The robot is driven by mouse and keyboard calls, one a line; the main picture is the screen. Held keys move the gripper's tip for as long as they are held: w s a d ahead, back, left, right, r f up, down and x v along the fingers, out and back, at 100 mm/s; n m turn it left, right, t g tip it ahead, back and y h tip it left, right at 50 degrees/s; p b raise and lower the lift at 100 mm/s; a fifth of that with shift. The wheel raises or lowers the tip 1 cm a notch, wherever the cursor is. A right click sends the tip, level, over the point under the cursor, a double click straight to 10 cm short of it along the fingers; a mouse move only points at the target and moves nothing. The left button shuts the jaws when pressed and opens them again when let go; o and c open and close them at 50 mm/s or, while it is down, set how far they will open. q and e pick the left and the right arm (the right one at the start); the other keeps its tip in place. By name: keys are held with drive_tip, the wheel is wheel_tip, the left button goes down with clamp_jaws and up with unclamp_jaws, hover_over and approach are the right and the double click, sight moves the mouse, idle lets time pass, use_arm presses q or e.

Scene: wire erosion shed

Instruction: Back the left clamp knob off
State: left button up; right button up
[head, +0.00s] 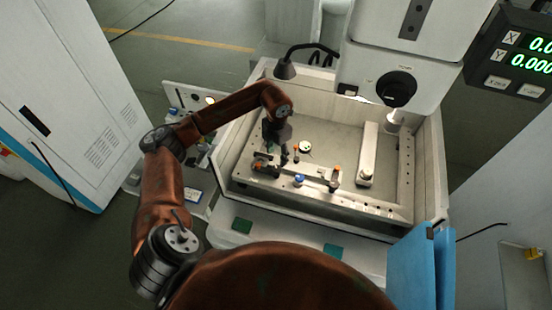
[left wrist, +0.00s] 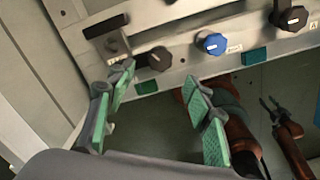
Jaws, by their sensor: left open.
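The left clamp knob is a dark round knob with a pale pointer mark in the left wrist view (left wrist: 159,59). It stands on the pale front rail of the machine. In the head view the left clamp knob (head: 276,172) is small and dark, just below my left gripper (head: 287,154). In the left wrist view the left gripper's green-padded fingers (left wrist: 158,112) are wide apart with nothing between them. The knob is beyond the fingertips, apart from them. My right gripper (left wrist: 270,104) shows small at the right of the wrist view, its fingers apart; the head view does not show it.
A blue knob (left wrist: 213,43) and another dark knob (left wrist: 291,18) stand to the right along the rail, with small labels beside them.

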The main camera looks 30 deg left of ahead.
sight(276, 168)
use_arm(q)
wheel_tip(276, 168, down, 7)
drive_tip(key=shift+s+p, duration=0.1)
drive_tip(key=shift+p, duration=1)
drive_tip(key=shift+f, duration=0.6)
drive_tip(key=shift+c, duration=0.6)
drive_tip(key=c, duration=1)
